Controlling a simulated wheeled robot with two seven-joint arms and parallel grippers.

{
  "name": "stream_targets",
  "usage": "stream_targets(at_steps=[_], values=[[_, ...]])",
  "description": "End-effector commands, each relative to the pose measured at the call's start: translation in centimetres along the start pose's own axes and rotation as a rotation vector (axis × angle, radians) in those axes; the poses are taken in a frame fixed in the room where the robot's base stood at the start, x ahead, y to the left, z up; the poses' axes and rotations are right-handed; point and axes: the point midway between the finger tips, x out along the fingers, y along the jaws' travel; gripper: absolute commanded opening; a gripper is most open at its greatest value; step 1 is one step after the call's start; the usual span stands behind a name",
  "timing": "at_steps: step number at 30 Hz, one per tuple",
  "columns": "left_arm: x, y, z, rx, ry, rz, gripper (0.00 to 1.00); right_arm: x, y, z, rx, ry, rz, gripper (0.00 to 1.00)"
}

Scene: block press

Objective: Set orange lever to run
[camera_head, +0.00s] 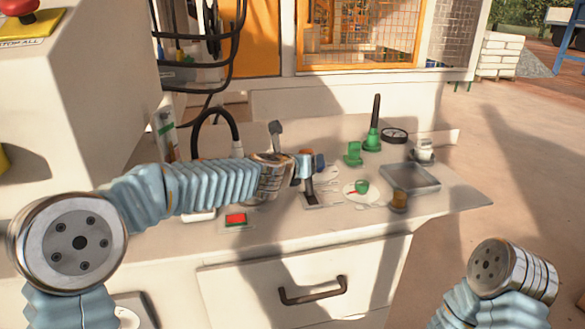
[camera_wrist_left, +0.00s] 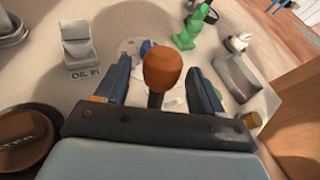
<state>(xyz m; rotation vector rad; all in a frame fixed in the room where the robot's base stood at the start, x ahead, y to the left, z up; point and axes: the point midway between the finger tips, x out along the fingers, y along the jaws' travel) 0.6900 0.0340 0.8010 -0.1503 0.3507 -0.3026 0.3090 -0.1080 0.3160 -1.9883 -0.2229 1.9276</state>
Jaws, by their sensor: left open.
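The orange lever (camera_wrist_left: 162,70) shows in the left wrist view as a rounded orange knob on a dark stem. In the head view its dark stem (camera_head: 309,188) rises from a light plate on the bench, with the knob mostly hidden by my gripper. My left gripper (camera_head: 310,164) is open at the lever. In the left wrist view its two blue fingers (camera_wrist_left: 158,66) stand on either side of the knob, with gaps on both sides. The run marking cannot be read. My right gripper is outside the view; only part of my right arm shows.
A red button (camera_head: 236,219) is on the bench below my left arm. Green controls (camera_head: 354,154), a tall green lever (camera_head: 375,125), a grey tray (camera_head: 411,178) and a brass knob (camera_head: 399,199) stand to the right.

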Motion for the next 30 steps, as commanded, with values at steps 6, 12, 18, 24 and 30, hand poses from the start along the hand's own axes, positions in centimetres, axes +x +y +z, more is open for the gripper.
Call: stream_targets(at_steps=[6, 12, 18, 24, 30], values=[[-5.6, 0.2, -0.1, 0.000, -0.001, 0.003, 0.69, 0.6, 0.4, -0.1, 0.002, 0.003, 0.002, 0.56], [-9.0, 0.2, -0.1, 0.001, 0.001, 0.003, 0.69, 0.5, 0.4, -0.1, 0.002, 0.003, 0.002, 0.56], [-10.0, 0.2, -0.2, 0.000, 0.002, 0.003, 0.69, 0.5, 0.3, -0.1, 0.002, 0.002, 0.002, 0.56], [-10.0, 0.1, -0.2, 0.000, 0.002, 0.003, 0.69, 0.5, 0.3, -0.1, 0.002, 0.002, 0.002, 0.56], [-10.0, 0.1, -0.2, 0.001, 0.002, 0.002, 0.69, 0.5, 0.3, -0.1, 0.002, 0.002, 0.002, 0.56]])
